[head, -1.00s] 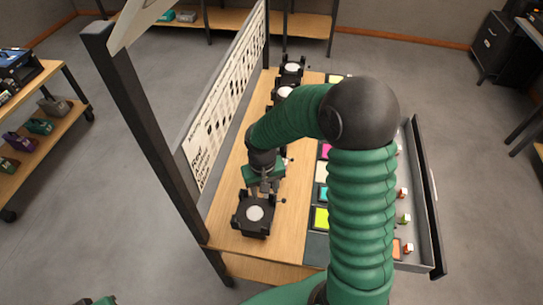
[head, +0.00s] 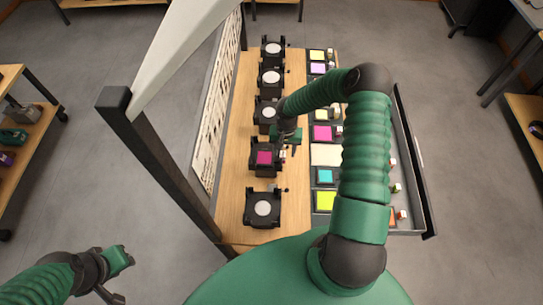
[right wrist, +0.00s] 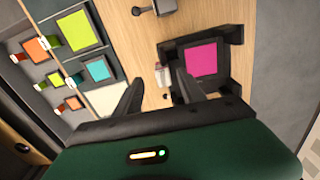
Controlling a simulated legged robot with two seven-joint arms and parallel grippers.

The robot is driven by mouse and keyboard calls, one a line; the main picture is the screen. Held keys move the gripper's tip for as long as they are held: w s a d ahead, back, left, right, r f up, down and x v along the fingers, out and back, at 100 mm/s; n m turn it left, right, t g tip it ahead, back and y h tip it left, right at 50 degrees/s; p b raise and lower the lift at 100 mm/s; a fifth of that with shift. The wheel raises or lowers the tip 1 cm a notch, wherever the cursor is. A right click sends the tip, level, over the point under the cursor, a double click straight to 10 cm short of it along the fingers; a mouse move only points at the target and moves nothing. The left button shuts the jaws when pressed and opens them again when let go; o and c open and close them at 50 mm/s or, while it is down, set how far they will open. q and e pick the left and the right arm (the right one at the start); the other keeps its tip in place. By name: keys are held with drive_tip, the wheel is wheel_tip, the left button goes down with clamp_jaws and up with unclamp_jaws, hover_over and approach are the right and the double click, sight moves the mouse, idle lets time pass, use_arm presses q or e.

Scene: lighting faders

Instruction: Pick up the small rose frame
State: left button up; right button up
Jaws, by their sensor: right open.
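A magenta, rose-coloured square frame (head: 264,158) lies in a black holder on the wooden bench. In the right wrist view the same frame (right wrist: 202,62) lies flat in its holder, with a small pale and red tab (right wrist: 162,75) at its side. A second magenta square (head: 322,133) lies in the grey tray; I cannot tell which one is the small rose frame. My right gripper (head: 291,151) is open and empty, above and just right of the held frame. Its fingers (right wrist: 158,90) point toward the tab. My left gripper (head: 119,270) is at bottom left, away from the bench.
Several black holders with white discs, such as the nearest one (head: 263,208), stand in a row. A grey tray (head: 412,165) on the right holds coloured squares with tabs. A printed board (head: 217,95) and a dark post (head: 160,165) border the bench's left side.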

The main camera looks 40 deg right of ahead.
sight(284, 154)
drive_tip(key=f, duration=0.2)
drive_tip(key=f+p, duration=0.1)
drive_tip(key=shift+w+d+f, duration=0.2)
drive_tip(key=shift+w+f, duration=0.1)
drive_tip(key=shift+f, duration=0.1)
drive_tip(key=shift+w+a+f, duration=0.1)
drive_tip(key=shift+a, duration=0.35)
drive_tip(key=c, duration=0.9)
drive_tip(key=shift+d, duration=0.3)
clamp_jaws()
